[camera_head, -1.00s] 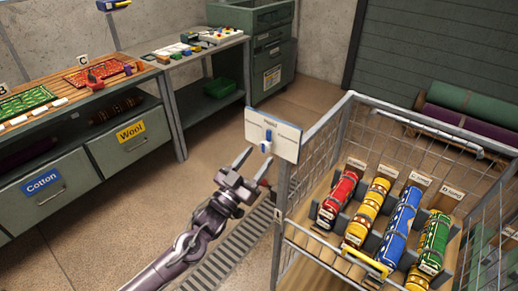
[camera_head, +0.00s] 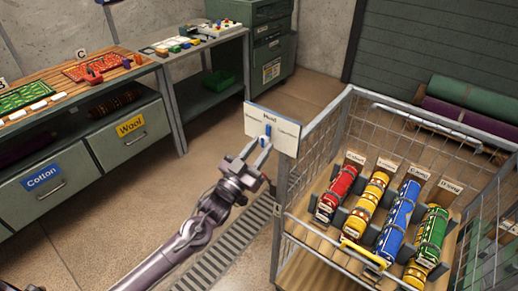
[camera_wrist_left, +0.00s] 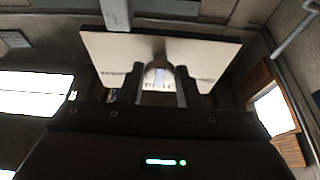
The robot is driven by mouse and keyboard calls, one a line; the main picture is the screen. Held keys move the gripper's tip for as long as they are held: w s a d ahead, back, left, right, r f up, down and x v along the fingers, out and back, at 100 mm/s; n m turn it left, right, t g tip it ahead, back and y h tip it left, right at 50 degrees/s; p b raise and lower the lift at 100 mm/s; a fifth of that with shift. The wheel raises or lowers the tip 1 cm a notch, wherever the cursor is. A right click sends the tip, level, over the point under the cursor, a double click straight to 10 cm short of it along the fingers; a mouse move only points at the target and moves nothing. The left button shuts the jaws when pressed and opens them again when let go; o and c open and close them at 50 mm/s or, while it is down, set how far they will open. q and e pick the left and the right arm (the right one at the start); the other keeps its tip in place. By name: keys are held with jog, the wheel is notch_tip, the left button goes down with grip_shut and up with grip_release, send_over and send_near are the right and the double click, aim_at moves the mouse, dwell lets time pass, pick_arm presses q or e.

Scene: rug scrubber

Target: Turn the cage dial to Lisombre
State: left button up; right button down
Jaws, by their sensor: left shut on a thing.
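The blue knob points roughly upright; the print at the panel's sides is too small to read surely. My left gripper (camera_head: 262,148) is at the panel's front, its fingers closed around the knob. In the left wrist view the panel (camera_wrist_left: 115,50) fills the upper middle, and the fingers (camera_wrist_left: 160,88) stand on both sides of the knob. My right gripper is not in view.
The wire cage (camera_head: 345,97) holds several rolled rugs, red, yellow, blue and green, in labelled slots, with a yellow handle (camera_head: 362,252) at its front. Workbenches with Cotton and Wool drawers (camera_head: 130,125) stand at left. A floor grate (camera_head: 215,255) lies below my left arm.

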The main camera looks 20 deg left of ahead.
pick_arm(q)
jog(key=shift+m, duration=0.4)
jog(key=shift+a+m+g+h+b, duration=0.1)
jog(key=shift+m+g+h+b, duration=0.2)
jog(key=shift+m+h+b, duration=0.4)
jog(key=m+g+h+b, duration=0.1)
jog(key=m, duration=0.3)
jog(key=shift+w+a+h, duration=0.1)
jog(key=shift+h, duration=0.3)
jog(key=m+g+h+b, duration=0.1)
jog(key=m, duration=0.2)
jog(key=m+g, duration=0.1)
jog(key=m, duration=0.2)
jog(key=shift+a+r+m+g+h+b, duration=0.15)
jog(key=shift+m+g+h+b, duration=0.15)
jog(key=shift+h+b, duration=0.1)
jog(key=shift+m, duration=0.4)
jog(key=o, duration=0.9)
jog(key=shift+o, duration=0.2)
